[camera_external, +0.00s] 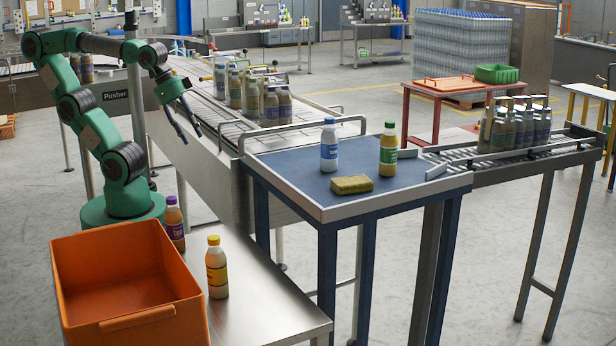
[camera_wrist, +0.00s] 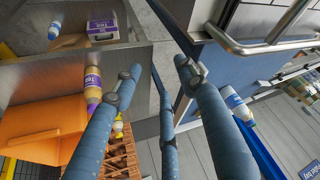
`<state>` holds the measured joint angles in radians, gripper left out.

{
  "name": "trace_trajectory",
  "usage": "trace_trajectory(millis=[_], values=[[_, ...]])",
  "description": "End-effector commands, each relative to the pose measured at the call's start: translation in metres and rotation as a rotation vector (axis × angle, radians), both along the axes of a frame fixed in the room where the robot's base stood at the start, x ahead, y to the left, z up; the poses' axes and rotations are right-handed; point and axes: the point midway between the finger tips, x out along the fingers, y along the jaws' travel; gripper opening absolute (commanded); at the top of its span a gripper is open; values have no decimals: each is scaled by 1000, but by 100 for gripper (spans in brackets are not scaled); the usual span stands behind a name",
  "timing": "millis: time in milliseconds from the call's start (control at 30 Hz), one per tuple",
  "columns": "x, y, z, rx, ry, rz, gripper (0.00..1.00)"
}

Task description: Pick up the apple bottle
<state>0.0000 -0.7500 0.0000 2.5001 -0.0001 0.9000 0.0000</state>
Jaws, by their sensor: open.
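A bottle with amber contents, a green cap and a green label (camera_external: 388,150) stands upright on the blue table (camera_external: 290,158), near its right side. It looks like the apple bottle, but I cannot read its label. My gripper (camera_external: 192,137) is open and empty, hanging in the air left of the blue table, well apart from that bottle. In the wrist view, the fingers of my gripper (camera_wrist: 160,68) are spread with nothing between them. I cannot make out the green-capped bottle in the wrist view.
A white bottle with a blue cap (camera_external: 329,146) and a yellow-green sponge-like block (camera_external: 351,184) share the blue table. A purple-capped bottle (camera_external: 174,224) and a yellow-capped bottle (camera_external: 216,268) stand by an orange crate (camera_external: 150,322). Raised rails edge the table; conveyors with bottles adjoin it.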

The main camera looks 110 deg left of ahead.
Motion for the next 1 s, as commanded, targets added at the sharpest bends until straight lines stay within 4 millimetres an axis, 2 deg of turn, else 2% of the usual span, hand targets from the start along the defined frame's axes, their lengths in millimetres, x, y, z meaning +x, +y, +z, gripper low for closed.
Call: trace_trajectory(millis=[33, 100, 400, 567, 767, 1000], values=[[0, 0, 0, 0, 0, 0, 54], [0, 0, 0, 0, 0, 0, 65], [0, 0, 1, 0, 0, 0, 65], [7, 0, 9, 4, 5, -5, 65], [29, 2, 34, 14, 26, -21, 65], [75, 4, 80, 34, 64, -58, 65]])
